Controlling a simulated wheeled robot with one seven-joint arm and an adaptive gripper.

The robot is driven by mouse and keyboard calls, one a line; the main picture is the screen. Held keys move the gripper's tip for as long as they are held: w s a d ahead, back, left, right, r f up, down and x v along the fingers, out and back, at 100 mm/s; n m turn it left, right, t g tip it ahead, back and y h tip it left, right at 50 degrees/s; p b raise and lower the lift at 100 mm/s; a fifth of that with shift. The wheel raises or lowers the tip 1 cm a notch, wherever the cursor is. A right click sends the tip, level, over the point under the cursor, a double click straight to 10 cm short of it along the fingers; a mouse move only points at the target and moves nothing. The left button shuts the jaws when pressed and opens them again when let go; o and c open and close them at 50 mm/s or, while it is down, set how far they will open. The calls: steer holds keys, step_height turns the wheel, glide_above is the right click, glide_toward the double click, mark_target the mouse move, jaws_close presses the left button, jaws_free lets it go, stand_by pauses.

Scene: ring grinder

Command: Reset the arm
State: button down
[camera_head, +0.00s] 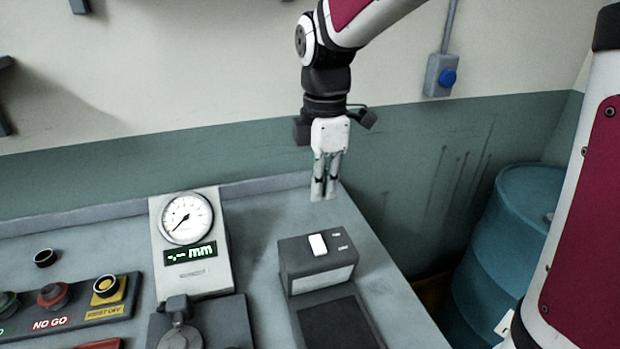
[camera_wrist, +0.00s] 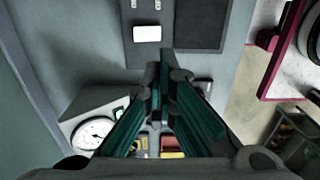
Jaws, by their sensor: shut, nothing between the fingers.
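My gripper (camera_head: 324,192) hangs from the arm and points down over the back right part of the grey worktable (camera_head: 252,215). Its fingers are together with nothing between them. In the wrist view the closed fingers (camera_wrist: 162,62) reach up the middle of the picture. The gripper is above and behind the dark box with a white button (camera_head: 317,262), apart from it. That box also shows in the wrist view, with its white button (camera_wrist: 147,33) near the top.
A dial gauge (camera_head: 187,218) with a "-.-- mm" display stands left of the gripper. A button panel (camera_head: 70,300) is at the front left. A blue barrel (camera_head: 505,240) stands right of the table. The table's back right corner is clear.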

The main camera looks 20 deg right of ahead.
steer(key=s+d+r+m+t, duration=0.1)
steer(key=s+r+m+t, duration=0.2)
steer(key=s+m, duration=0.6)
steer(key=s+d+r+m+t, duration=0.2)
steer(key=s+r+m, duration=0.1)
steer(key=s+m, duration=0.6)
steer(key=n+g+p, duration=0.3)
steer(key=n+p, duration=0.1)
steer(key=n, duration=1.4)
glide_above(317, 240)
steer(key=s, duration=0.2)
step_height(317, 240, down, 6)
steer(key=f, duration=0.4)
steer(key=w+f+p, duration=0.1)
steer(key=f, duration=0.4)
steer(key=f+p, duration=0.1)
steer(key=f, duration=0.4)
steer(key=shift+w, duration=0.3)
